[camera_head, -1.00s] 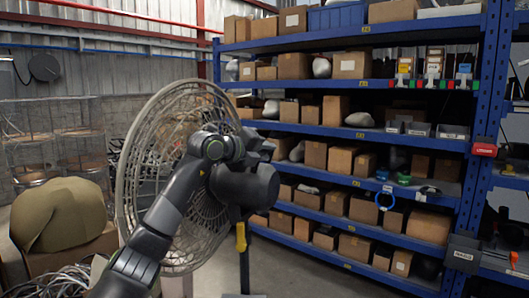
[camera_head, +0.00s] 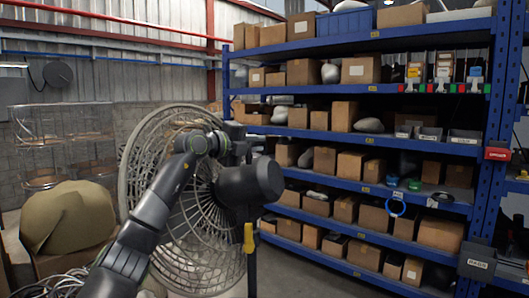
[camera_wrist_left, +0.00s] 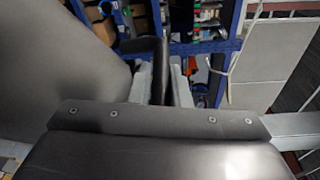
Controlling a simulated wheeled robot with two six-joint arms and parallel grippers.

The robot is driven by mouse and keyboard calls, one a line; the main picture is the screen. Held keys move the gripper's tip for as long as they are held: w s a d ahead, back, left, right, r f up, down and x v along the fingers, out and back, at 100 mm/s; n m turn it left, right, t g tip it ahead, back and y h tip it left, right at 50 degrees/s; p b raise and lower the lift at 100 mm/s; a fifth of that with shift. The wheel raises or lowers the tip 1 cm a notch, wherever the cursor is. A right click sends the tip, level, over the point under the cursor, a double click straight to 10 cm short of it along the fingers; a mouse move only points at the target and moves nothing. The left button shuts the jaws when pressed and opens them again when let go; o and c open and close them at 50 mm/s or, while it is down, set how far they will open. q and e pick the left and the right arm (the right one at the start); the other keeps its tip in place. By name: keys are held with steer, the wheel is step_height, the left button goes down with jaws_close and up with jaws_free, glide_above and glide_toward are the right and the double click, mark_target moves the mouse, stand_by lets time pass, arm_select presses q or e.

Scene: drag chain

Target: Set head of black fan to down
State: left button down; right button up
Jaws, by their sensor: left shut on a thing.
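The black fan stands left of centre in the head view, with a round grey wire cage (camera_head: 180,240) and a black motor housing (camera_head: 252,183) behind it. Its cage faces left, away from the shelves. A yellow part (camera_head: 249,238) sits on its dark pole. My left gripper (camera_head: 238,142) is at the upper back of the fan, just above the motor housing. In the left wrist view its two pale fingers (camera_wrist_left: 163,85) are closed on a thin dark part of the fan (camera_wrist_left: 163,60). The exact contact is partly hidden. My right gripper is not in view.
A blue shelf rack (camera_head: 380,187) full of boxes stands behind and right of the fan. A tan sack-like lump (camera_head: 67,220) lies at the left, with tangled cables (camera_head: 65,280) below it. Wire baskets (camera_head: 65,140) stand behind. Some floor (camera_head: 300,280) is clear right of the pole.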

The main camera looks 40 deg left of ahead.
arm_select(q)
steer(key=shift+a, duration=0.15)
steer(key=c, duration=1.4)
jaws_free()
steer(key=shift+o, duration=0.2)
steer(key=shift+s, duration=0.1)
steer(key=shift+s, duration=0.2)
steer(key=b+v, duration=1)
steer(key=v, duration=0.7)
steer(key=shift+a+r, duration=0.1)
